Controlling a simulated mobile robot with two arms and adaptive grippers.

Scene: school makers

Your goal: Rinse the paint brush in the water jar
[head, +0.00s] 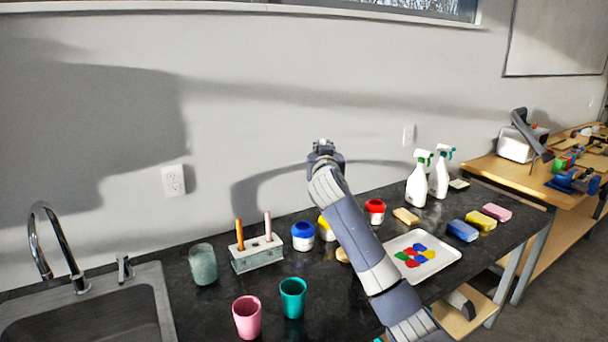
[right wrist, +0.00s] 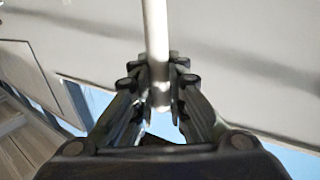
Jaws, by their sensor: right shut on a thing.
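My right gripper (head: 322,155) is raised above the counter in front of the wall. In the right wrist view its fingers are shut on a pale, slim rod, the paint brush (right wrist: 156,35). Its bristles do not show, and I cannot make the brush out in the head view. A grey-green, jar-like vessel (head: 203,264), apparently the water jar, stands upright on the counter beside the sink, well below and left of the gripper. I cannot see liquid in it. My left gripper is not in view.
A brush holder (head: 257,257) with two brushes stands right of the jar. A pink cup (head: 247,317) and a teal cup (head: 292,298) stand in front. Paint pots, a palette (head: 440,262), sponges and spray bottles (head: 419,178) are farther right. The sink (head: 90,318) is at left.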

